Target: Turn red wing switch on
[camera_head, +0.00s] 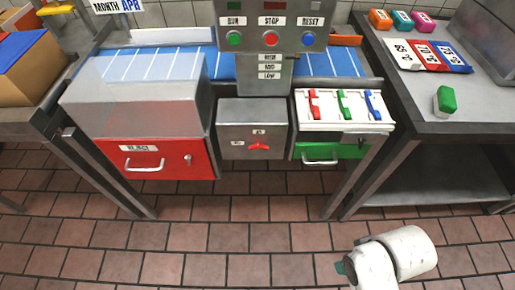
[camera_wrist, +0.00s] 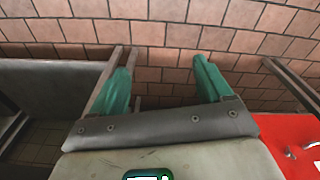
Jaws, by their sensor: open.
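The red wing switch (camera_head: 259,147) sits on the front of a small grey metal box (camera_head: 237,138) under the conveyor, with small white labels beside and above it. Its wings lie roughly sideways. My gripper shows in the wrist view (camera_wrist: 161,70) with its two green fingers spread apart and nothing between them. In the head view my white arm is at the lower right, well in front of the box and apart from it. A bit of green shows at its left end; the rest of the gripper is hidden there. The switch is not recognisable in the wrist view.
A red drawer front (camera_head: 157,160) stands left of the box, and a green drawer (camera_head: 330,151) under coloured levers (camera_head: 343,104) stands right. A control panel (camera_head: 271,30) rises above. A metal table (camera_head: 440,125) is at the right. The tiled floor (camera_head: 210,240) in front is clear.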

